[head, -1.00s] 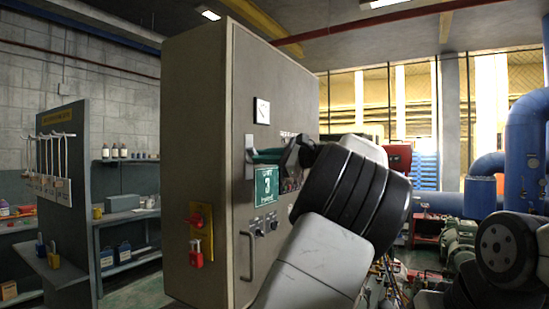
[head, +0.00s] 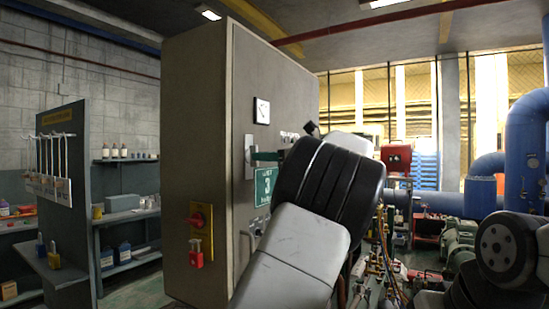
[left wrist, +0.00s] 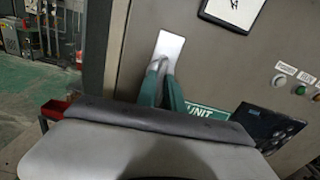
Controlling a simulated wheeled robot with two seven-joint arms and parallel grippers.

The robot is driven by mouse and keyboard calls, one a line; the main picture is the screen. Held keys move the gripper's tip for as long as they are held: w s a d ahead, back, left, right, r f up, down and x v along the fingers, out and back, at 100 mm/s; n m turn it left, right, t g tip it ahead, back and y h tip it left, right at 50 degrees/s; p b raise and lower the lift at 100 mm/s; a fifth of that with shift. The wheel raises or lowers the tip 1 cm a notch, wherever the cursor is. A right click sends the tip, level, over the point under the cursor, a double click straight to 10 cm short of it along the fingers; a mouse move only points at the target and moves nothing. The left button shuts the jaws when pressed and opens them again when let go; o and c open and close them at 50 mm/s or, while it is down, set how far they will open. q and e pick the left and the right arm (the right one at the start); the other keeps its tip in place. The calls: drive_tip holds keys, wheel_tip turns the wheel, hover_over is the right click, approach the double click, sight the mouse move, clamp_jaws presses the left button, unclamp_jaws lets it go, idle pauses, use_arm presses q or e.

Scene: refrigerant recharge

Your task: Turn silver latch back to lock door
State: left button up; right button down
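The silver latch (head: 249,156) is a pale upright plate on the front of the grey cabinet (head: 195,130). In the left wrist view the silver latch (left wrist: 168,50) stands slightly tilted, with a small grey stem near its lower middle. My left gripper (head: 259,156) reaches it from the right. Its teal fingers (left wrist: 161,74) converge on the stem, one on each side, and look closed on it. The wrist hides much of the fingers in the head view. My right gripper is not in view.
A green unit sign (head: 264,184) is just below the latch, and a gauge (head: 261,110) is above. A red rotary switch (head: 197,219) with a red padlock (head: 196,254) is on the cabinet's side. Blue pipes (head: 480,200) and machinery stand at right.

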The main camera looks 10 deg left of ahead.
use_arm(q)
drive_tip(key=o, duration=0.3)
drive_tip(key=shift+d, duration=0.1)
drive_tip(key=v, duration=0.9)
idle(0.6)
